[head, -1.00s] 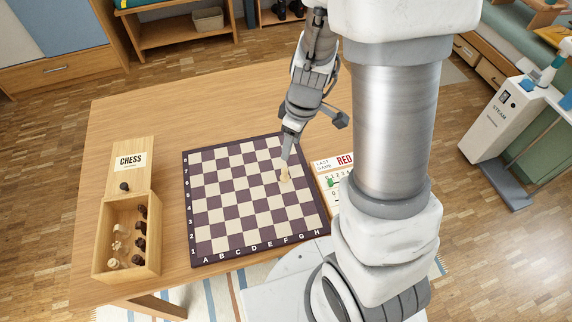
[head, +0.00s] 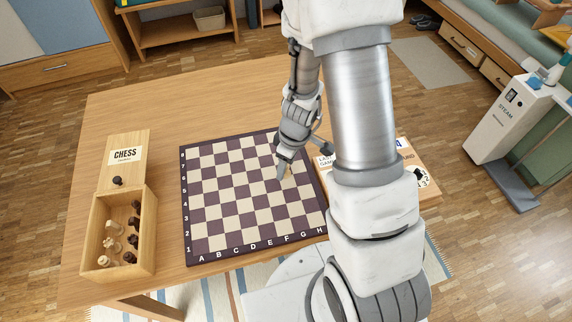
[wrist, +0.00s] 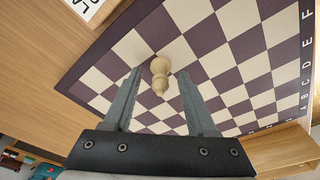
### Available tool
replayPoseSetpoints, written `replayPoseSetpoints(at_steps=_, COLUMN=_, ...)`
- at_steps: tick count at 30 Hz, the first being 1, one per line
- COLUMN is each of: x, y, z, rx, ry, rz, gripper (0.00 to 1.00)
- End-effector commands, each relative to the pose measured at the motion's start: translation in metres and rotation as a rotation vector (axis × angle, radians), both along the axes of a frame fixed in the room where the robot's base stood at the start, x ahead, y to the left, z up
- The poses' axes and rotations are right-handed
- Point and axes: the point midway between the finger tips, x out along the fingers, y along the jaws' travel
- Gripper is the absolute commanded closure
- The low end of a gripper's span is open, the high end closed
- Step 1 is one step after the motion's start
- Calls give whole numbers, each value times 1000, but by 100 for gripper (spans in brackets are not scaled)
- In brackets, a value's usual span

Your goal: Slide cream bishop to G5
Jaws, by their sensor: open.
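The cream bishop (wrist: 160,74) stands on the chessboard (wrist: 105,55), seen from above in the wrist view. My gripper (wrist: 160,71) is open, with one finger on each side of the bishop near the fingertips. Small gaps show between the bishop and both fingers. In the head view my gripper (head: 283,176) is low over the right part of the board (head: 188,225), and only a bit of the bishop (head: 291,172) shows beside it. I cannot tell its exact square. The rest of the board is empty.
A wooden chess box (head: 97,225) with several cream and dark pieces stands left of the board. A score board (head: 405,152) lies right of the board, partly hidden by my arm. The wooden table (head: 165,125) is clear behind.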

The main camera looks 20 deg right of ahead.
Motion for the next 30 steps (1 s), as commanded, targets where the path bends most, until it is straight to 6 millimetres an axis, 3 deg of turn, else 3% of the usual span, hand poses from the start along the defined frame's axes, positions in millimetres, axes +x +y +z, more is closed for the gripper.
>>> replayPoseSetpoints(at_steps=4, x=0, y=0, z=0, rx=0, ry=0, rz=0, gripper=43)
replayPoseSetpoints(at_steps=14, x=0, y=0, z=1, rx=0, ry=0, rz=1, gripper=100)
replayPoseSetpoints(at_steps=30, x=8, y=2, z=0, rx=0, ry=0, rz=2, gripper=100)
